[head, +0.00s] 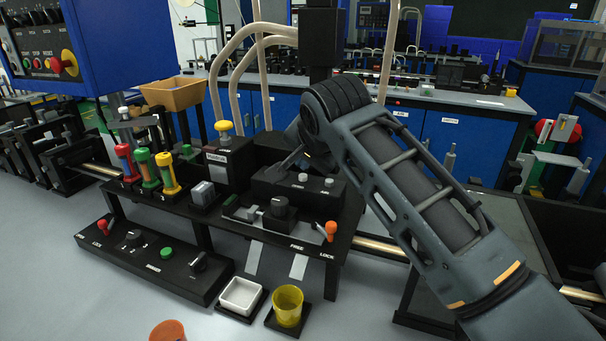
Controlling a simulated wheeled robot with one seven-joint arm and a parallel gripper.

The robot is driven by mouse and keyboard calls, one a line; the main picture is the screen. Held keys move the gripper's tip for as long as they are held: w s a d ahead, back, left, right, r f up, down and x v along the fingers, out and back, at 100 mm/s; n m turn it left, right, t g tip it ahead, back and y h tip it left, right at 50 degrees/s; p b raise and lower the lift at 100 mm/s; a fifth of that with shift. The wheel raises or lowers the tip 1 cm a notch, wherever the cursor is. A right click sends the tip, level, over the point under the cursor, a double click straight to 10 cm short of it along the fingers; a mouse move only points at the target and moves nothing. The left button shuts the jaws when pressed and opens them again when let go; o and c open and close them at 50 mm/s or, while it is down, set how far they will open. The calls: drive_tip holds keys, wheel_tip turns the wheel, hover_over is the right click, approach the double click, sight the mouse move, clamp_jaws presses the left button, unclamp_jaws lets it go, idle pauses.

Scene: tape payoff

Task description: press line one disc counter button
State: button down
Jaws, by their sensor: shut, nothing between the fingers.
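My gripper (287,163) shows as a narrow grey tip below my wrist, shut and empty. It is over the left part of a low black box (270,182) with two small pale round buttons on top, a left one (303,177) and a right one (328,182). The tip is left of both buttons; whether it touches the box I cannot tell. Behind and left stands a taller black box (230,165) with a yellow knob (223,126) on top. The labels are too small to read, so I cannot tell which button is the line one disc counter's.
An orange-tipped lever (331,229) stands at the front right of the bench. Red, green and yellow cylinders (145,168) stand to the left. A low control panel (150,262), a white dish (240,296) and a yellow cup (288,305) are in front. My arm hides the right side.

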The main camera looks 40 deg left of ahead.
drive_tip(key=shift+f, duration=0.2)
drive_tip(key=shift+f, duration=0.5)
idle(0.9)
drive_tip(key=shift+r+p, duration=0.9)
drive_tip(key=shift+r, duration=0.05)
wheel_tip(320, 180, up, 5)
drive_tip(key=p, duration=0.4)
drive_tip(key=shift+s, duration=0.1)
idle(0.7)
